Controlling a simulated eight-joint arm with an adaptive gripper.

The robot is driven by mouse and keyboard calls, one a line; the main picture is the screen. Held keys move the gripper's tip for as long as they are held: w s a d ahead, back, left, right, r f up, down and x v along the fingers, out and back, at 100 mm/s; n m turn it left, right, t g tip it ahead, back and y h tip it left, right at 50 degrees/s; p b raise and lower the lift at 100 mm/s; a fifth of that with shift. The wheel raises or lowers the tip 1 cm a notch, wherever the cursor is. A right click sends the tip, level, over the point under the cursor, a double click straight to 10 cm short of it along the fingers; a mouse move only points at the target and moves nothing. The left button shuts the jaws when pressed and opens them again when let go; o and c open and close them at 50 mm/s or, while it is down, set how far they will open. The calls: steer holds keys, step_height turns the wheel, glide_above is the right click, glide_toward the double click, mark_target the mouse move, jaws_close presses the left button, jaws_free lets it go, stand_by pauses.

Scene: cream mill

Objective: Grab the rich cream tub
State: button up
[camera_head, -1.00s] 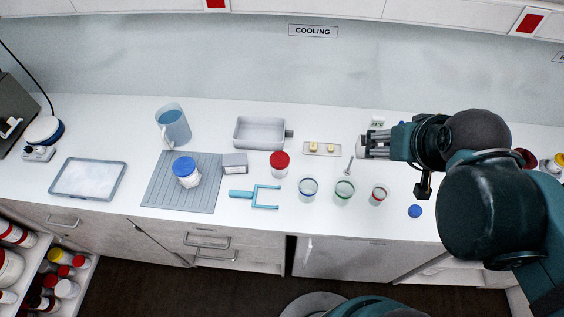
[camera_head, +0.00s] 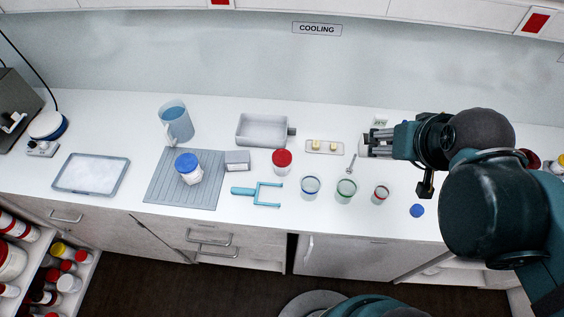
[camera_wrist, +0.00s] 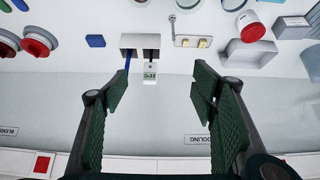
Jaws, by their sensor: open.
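I cannot read which tub is the rich cream one. A white tub with a blue lid (camera_head: 188,170) stands on the grey ribbed mat (camera_head: 160,200). A red-lidded tub (camera_head: 282,160) stands right of it and also shows in the wrist view (camera_wrist: 250,28). More red-lidded tubs are partly hidden behind my arm at the right; two red lids show at the left of the wrist view (camera_wrist: 38,42). My gripper (camera_head: 368,146) is open and empty over the back right of the counter, apart from these tubs. Its spread fingers show in the wrist view (camera_wrist: 160,90).
Three open jars (camera_head: 346,190), a blue fork-shaped tool (camera_head: 260,194), a grey tray (camera_head: 262,130) and a jug (camera_head: 175,122) stand on the counter. Several tubs fill an open drawer (camera_head: 85,262) at lower left. The counter's front strip is mostly clear.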

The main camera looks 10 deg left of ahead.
steer(key=shift+w+a+n, duration=0.6)
steer(key=shift+w+a, duration=0.15)
steer(key=n+g+p, duration=0.3)
steer(key=n+g, duration=0.4)
steer(key=n, duration=0.7)
glide_above(283, 157)
steer(key=d, duration=0.1)
steer(key=f, duration=1.5)
steer(key=shift+w+d+f, duration=0.15)
steer(key=shift+w+f, duration=0.2)
steer(key=shift+s+a+f, duration=0.15)
steer(key=shift+a+f, duration=0.45)
steer(key=shift+f, duration=0.1)
steer(key=shift+f, duration=1.25)
steer(key=shift+f, duration=0.1)
